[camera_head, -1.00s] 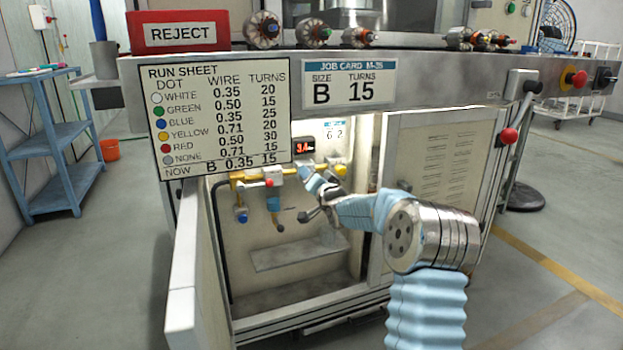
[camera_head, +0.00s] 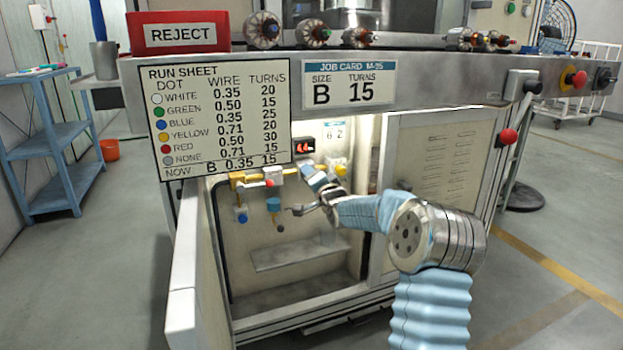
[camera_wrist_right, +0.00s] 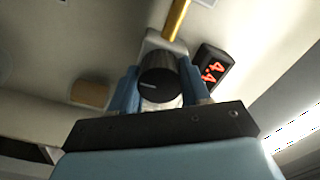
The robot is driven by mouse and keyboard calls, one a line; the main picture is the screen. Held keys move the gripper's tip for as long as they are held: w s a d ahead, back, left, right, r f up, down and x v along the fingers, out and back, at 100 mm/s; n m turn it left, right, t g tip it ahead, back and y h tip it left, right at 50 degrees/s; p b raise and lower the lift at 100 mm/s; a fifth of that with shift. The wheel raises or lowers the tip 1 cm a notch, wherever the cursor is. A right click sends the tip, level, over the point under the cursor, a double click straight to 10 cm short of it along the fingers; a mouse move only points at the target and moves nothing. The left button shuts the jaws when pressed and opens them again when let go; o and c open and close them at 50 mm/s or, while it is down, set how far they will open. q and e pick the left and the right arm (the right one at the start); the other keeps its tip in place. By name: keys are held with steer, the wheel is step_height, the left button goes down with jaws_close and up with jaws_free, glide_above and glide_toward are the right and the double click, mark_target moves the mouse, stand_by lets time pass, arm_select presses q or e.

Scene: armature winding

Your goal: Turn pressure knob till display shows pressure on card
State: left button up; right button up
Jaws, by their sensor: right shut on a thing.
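The dark round pressure knob (camera_wrist_right: 157,85) sits between the two blue fingers of my right gripper (camera_wrist_right: 160,92) in the right wrist view. The gripper is shut on it. In the head view my right gripper (camera_head: 312,175) reaches into the open cabinet and hides the knob. The display (camera_head: 304,146) glows red just above the gripper; in the right wrist view the display (camera_wrist_right: 213,69) reads 4.4. A small white card (camera_head: 334,132) with a blue top is right of the display; its digits look like 6 2, but are tiny. My left gripper is not in view.
A yellow pipe (camera_wrist_right: 176,18) meets the knob's pale mount. A yellow valve (camera_head: 341,170) is close right of my gripper; a blue-knobbed fitting (camera_head: 241,214) is to the left. The open cabinet door (camera_head: 183,270) stands at the left. The bench edge (camera_head: 440,88) overhangs above.

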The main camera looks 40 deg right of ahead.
steer(key=o, duration=1.1)
steer(key=shift+c, duration=0.2)
steer(key=shift+s, duration=0.1)
steer(key=v, duration=1.3)
steer(key=shift+s, duration=0.3)
